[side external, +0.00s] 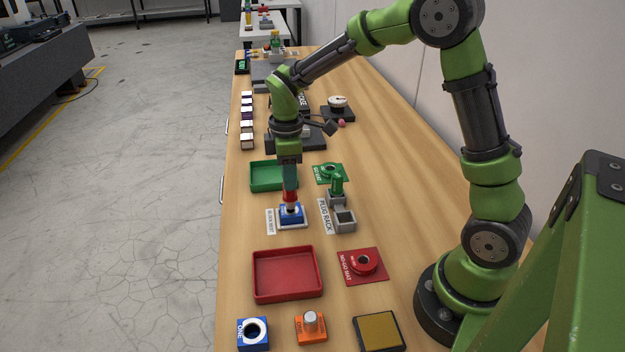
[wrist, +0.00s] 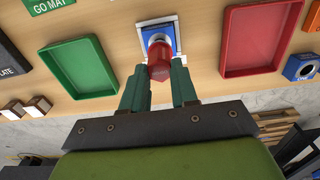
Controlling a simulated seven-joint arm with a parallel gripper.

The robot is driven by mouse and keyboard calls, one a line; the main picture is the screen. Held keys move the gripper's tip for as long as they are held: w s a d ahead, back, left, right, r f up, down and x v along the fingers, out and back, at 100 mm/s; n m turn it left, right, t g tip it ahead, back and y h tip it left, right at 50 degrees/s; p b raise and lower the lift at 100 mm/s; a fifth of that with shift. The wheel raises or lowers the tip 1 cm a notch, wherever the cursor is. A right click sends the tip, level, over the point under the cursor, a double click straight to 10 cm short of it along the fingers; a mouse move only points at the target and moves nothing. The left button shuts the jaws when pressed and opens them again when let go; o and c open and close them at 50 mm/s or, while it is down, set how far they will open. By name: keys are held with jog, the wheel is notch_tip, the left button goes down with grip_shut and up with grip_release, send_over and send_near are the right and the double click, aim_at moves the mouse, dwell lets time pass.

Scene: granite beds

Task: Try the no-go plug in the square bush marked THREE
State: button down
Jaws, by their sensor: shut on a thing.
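The red plug (side external: 290,197) is held upright in my gripper (side external: 289,186), which is shut on it. It also shows between the fingers (wrist: 160,80) in the wrist view. Directly below is a blue block (side external: 291,217) seated in the pale block nest (side external: 303,223); the block also shows in the wrist view (wrist: 159,36). The plug's lower end is at the block's top; I cannot tell whether it is in the hole. The block's marking is not readable. The plug rack (side external: 345,222) has a green plug (side external: 338,185) standing in it and an empty square socket.
A green tray (side external: 259,178) and a red tray (side external: 256,281) lie either side of the nest. A red ring-shaped piece (side external: 363,263) sits on the no-go mat. A blue block marked ONE (side external: 244,342) and an orange block (side external: 313,336) stand at the near end.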

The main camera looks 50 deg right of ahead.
jog(key=shift+f, duration=0.55)
dwell(0.4)
jog(key=shift+r, duration=0.55)
jog(key=shift+f, duration=0.6)
dwell(1.6)
jog(key=shift+r, duration=0.1)
jog(key=shift+r, duration=1.75)
jog(key=shift+d, duration=0.1)
